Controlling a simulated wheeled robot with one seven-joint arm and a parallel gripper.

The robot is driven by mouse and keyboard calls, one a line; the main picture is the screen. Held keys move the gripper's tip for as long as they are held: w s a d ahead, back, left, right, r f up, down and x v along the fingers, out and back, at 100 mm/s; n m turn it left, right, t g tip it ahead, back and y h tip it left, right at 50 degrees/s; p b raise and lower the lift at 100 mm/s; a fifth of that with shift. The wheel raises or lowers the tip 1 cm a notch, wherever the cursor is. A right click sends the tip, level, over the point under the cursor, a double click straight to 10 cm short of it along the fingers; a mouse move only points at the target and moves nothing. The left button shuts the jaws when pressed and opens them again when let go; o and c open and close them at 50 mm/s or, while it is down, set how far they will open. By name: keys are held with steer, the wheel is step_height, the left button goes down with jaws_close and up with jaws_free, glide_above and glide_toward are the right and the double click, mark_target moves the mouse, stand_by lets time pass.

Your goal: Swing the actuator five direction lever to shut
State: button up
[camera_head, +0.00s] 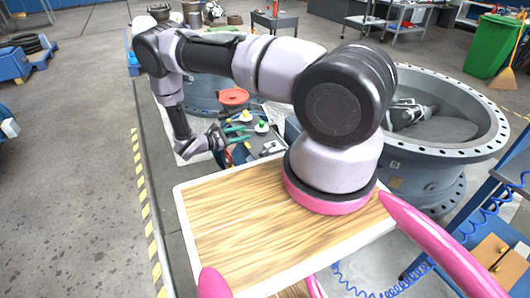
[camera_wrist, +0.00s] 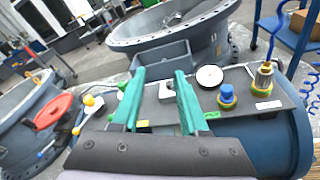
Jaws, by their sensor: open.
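My gripper (camera_wrist: 158,85) shows two teal fingers spread apart with nothing between them, over a grey panel (camera_wrist: 145,118). It also shows in the head view (camera_head: 236,134), low beside the same equipment. In the wrist view a yellow-tipped lever (camera_wrist: 90,101) lies left of the fingers. A green-tipped part (camera_wrist: 121,86) is close to the left finger and partly hidden by it. A small white block (camera_wrist: 168,92) shows beyond the gap. I cannot tell which part is the actuator five direction lever, as no label is readable.
A red handwheel (camera_wrist: 53,110) is at the left. A white dial (camera_wrist: 210,76), a blue knob (camera_wrist: 227,96) and a brass fitting (camera_wrist: 263,77) stand right of the fingers. A large flanged valve body (camera_head: 440,140) is at the right in the head view.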

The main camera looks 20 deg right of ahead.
mark_target(265, 151)
steer(key=s+d+f+n+t, duration=0.1)
steer(key=s+f+n+t, duration=0.15)
steer(key=f, duration=0.45)
steer(key=s+d+f+n+t, duration=0.1)
steer(key=s+f+n+t, duration=0.1)
steer(key=f+n+t, duration=0.35)
steer(key=shift+m+g, duration=0.6)
steer(key=shift+g, duration=0.3)
steer(key=x, duration=0.3)
steer(key=f+x, duration=0.1)
steer(key=x, duration=0.6)
steer(key=shift+d+f, duration=0.1)
steer(key=shift+f, duration=0.3)
jaws_close()
